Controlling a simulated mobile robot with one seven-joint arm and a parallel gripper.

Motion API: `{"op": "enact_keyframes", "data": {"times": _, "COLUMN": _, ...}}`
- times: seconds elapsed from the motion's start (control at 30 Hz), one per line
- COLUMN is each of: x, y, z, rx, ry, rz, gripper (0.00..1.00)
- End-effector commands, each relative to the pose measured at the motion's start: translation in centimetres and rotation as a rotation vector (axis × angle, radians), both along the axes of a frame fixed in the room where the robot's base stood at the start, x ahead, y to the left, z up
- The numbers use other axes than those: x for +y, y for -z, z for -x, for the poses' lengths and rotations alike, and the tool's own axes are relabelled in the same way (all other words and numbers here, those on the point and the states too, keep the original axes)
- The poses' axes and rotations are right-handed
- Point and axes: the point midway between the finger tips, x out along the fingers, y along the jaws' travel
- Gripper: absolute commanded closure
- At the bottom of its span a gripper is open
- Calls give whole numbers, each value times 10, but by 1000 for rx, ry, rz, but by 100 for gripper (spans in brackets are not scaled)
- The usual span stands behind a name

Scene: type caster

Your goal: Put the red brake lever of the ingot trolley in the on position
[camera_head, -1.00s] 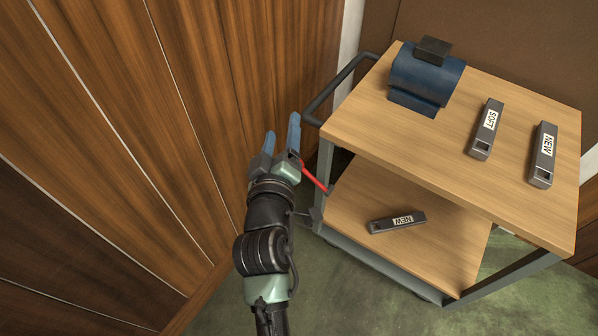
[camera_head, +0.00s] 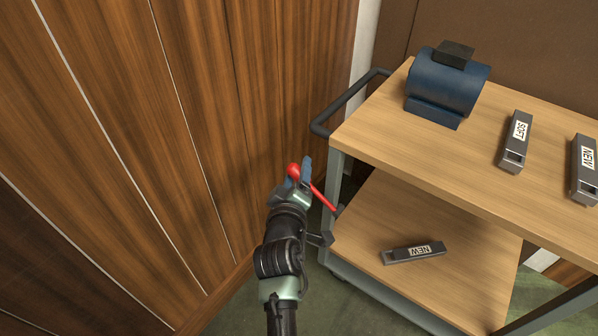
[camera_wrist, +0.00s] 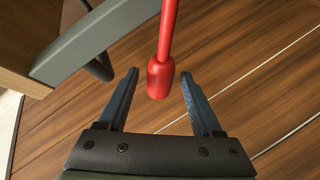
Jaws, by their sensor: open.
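The red brake lever (camera_head: 322,196) sticks out from the left end of the ingot trolley (camera_head: 345,150), angled up and left to a thick round red knob. My gripper (camera_head: 298,172) is at the lever's knob end, between the trolley and the wood wall. In the wrist view the lever's knob (camera_wrist: 160,78) hangs between the two blue fingers of my gripper (camera_wrist: 159,90), with a gap on each side. The fingers are open and I see no contact. The lever's lower pivot is partly hidden by the trolley frame.
A blue motor-like block (camera_head: 447,85) and two labelled grey ingots (camera_head: 515,142) (camera_head: 584,170) stand on the top shelf. Another ingot (camera_head: 412,253) lies on the lower shelf. The trolley's dark handle (camera_head: 345,100) juts out above the lever. The wood-panelled wall (camera_head: 150,130) is close on the left.

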Motion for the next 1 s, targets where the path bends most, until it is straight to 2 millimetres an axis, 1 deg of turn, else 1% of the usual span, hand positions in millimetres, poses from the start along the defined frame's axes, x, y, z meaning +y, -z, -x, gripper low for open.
{"op": "enact_keyframes", "data": {"times": 0.03, "x": -1, "y": 5, "z": -9, "rx": -2, "ry": 1, "rz": -1, "gripper": 33}}
{"op": "enact_keyframes", "data": {"times": 0.1, "x": -3, "y": 7, "z": -18, "rx": -2, "ry": 1, "rz": -1, "gripper": 33}}
{"op": "enact_keyframes", "data": {"times": 0.3, "x": -5, "y": 9, "z": -34, "rx": 0, "ry": 2, "rz": -1, "gripper": 33}}
{"op": "enact_keyframes", "data": {"times": 0.43, "x": -5, "y": 9, "z": -37, "rx": 0, "ry": 1, "rz": -1, "gripper": 33}}
{"op": "enact_keyframes", "data": {"times": 0.67, "x": -5, "y": 9, "z": -37, "rx": 1, "ry": 1, "rz": 0, "gripper": 33}}
{"op": "enact_keyframes", "data": {"times": 0.77, "x": -5, "y": 9, "z": -37, "rx": 1, "ry": 1, "rz": 0, "gripper": 50}}
{"op": "enact_keyframes", "data": {"times": 0.9, "x": -5, "y": 9, "z": -37, "rx": 0, "ry": 0, "rz": 0, "gripper": 75}}
{"op": "enact_keyframes", "data": {"times": 0.97, "x": -5, "y": 9, "z": -37, "rx": 0, "ry": 0, "rz": 0, "gripper": 86}}
{"op": "enact_keyframes", "data": {"times": 1.0, "x": -5, "y": 9, "z": -37, "rx": 0, "ry": 0, "rz": 0, "gripper": 93}}
